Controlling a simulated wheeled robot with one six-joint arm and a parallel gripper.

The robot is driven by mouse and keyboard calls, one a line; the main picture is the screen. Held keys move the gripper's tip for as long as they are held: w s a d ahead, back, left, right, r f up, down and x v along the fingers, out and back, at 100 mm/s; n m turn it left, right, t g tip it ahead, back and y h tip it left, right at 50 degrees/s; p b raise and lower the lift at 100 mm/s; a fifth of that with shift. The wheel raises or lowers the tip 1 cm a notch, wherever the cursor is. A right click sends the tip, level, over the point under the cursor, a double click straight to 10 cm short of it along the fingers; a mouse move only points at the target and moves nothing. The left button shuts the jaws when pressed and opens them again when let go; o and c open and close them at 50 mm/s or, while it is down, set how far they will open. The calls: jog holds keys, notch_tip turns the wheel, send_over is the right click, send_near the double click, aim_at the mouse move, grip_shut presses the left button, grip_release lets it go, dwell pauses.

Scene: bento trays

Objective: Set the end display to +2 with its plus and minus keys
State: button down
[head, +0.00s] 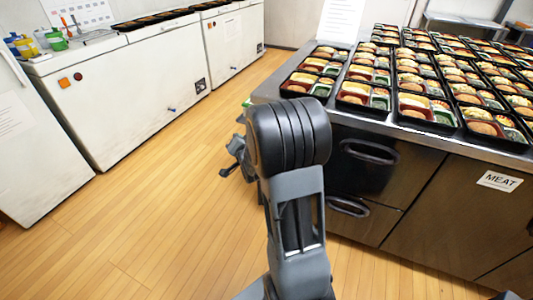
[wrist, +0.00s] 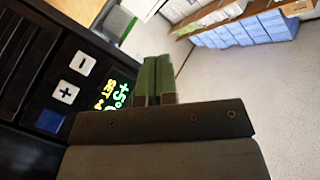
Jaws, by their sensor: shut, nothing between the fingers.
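In the wrist view, a dark panel holds the end display (wrist: 116,96), which is lit and sideways. Its green line reads "+5" with a degree sign, and a yellow line starts with "SET"; the rest is cut off by my gripper. The white minus key (wrist: 82,63) and the white plus key (wrist: 65,92) sit to the left of the display. My gripper (wrist: 155,75) is shut and empty, its green fingers just right of the display in the picture. I cannot tell its distance from the panel. In the head view, the panel and keys are hidden.
A metal counter (head: 268,90) with many filled bento trays (head: 430,118) stands at right, with dark drawers and a MEAT label (head: 499,181). White chest units (head: 130,100) line the left. Wooden floor (head: 150,200) lies open between them. A blue patch (wrist: 50,122) is beside the plus key.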

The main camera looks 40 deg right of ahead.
jog(key=s+d+f+m+t+h+b, duration=0.1)
jog(key=d+f+m+t+b, duration=0.2)
jog(key=f, duration=0.6)
jog(key=shift+d+f+m+t+h+b, duration=0.15)
jog(key=shift+d+m+t+h+b, duration=0.3)
jog(key=shift+d+b, duration=0.6)
jog(key=w+d, duration=0.4)
jog(key=d, duration=0.3)
jog(key=shift+d, duration=0.3)
jog(key=shift+w+d+b, duration=0.15)
jog(key=shift+d+b, duration=0.1)
jog(key=shift+b, duration=0.25)
dwell(0.7)
jog(key=shift+w+d, duration=0.1)
jog(key=shift+d, duration=0.05)
